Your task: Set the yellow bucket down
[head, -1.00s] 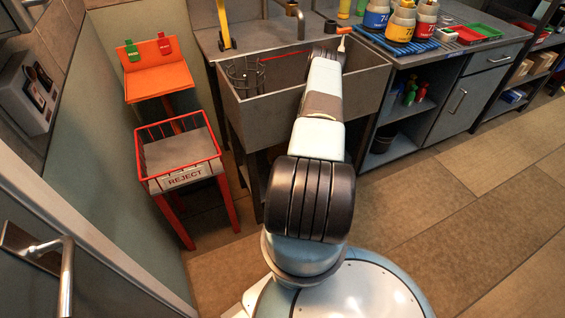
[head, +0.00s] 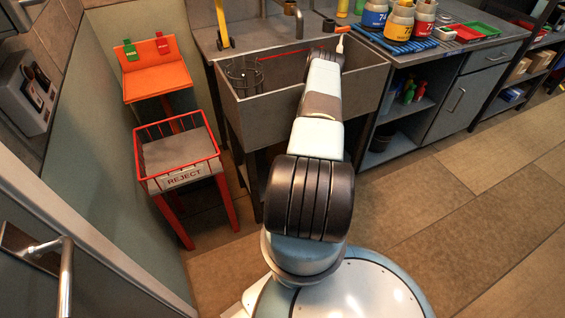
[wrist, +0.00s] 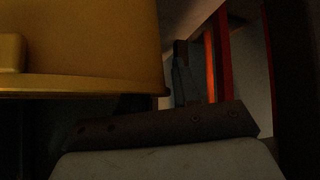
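The yellow bucket (wrist: 85,45) fills the upper left of the wrist view, very close to the camera. Its lower rim runs across the picture, and a yellow lug shows at the far left. A dark riveted bar (wrist: 170,130) and a pale surface lie below it, seemingly parts of my gripper. The fingertips cannot be made out, so I cannot tell whether they hold the bucket. In the head view my arm reaches forward over the sink front. My gripper and the bucket are hidden there.
The grey sink (head: 290,95) stands ahead with a wire basket (head: 244,76) inside. The red reject stand (head: 180,160) and orange stand (head: 158,75) are at left. Bottles (head: 400,22) stand on the right counter. The floor (head: 470,190) at right is clear.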

